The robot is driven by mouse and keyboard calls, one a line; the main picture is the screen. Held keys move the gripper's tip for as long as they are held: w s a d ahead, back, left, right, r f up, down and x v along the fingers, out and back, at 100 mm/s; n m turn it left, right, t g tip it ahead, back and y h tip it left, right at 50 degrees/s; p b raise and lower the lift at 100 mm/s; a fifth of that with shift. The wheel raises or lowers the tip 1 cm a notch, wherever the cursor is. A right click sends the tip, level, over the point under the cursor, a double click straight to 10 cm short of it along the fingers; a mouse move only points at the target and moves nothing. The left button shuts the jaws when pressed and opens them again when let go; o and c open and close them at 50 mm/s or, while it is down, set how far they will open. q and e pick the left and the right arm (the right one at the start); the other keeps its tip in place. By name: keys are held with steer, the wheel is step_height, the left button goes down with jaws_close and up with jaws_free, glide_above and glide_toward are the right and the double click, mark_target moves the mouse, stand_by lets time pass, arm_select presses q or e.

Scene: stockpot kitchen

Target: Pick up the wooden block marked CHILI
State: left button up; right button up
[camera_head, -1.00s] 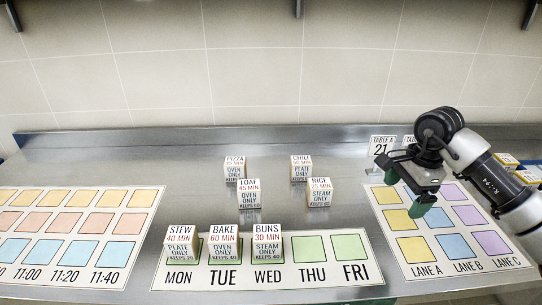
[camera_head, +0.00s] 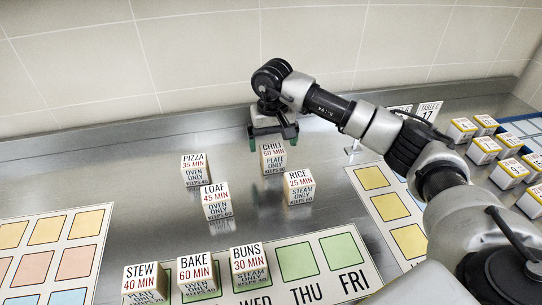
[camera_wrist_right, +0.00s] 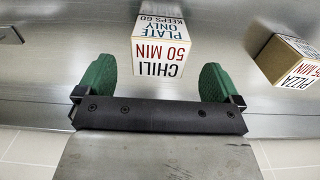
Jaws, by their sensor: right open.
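The wooden block marked CHILI (camera_head: 273,158) stands on the steel counter near the wall, with "50 MIN" and "PLATE ONLY" on its face. It also shows in the right wrist view (camera_wrist_right: 161,45), upside down. My right gripper (camera_head: 274,133) is open, with green fingertips, just behind and above the block in the head view. In the right wrist view the block lies ahead of the gap between the two fingers (camera_wrist_right: 158,82), roughly centred. No contact shows. My left gripper is not in view.
The RICE block (camera_head: 298,187) stands close in front and right of CHILI. The PIZZA block (camera_head: 195,169) and LOAF block (camera_head: 215,201) are to the left. STEW, BAKE and BUNS (camera_head: 248,265) stand on the day board. The wall (camera_head: 180,60) rises behind the counter.

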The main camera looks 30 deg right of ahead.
mark_target(273, 149)
steer(key=shift+f+p, duration=0.6)
steer(key=shift+f, duration=2.15)
steer(key=c, duration=1.1)
steer(key=shift+o, duration=0.2)
steer(key=shift+r, duration=0.1)
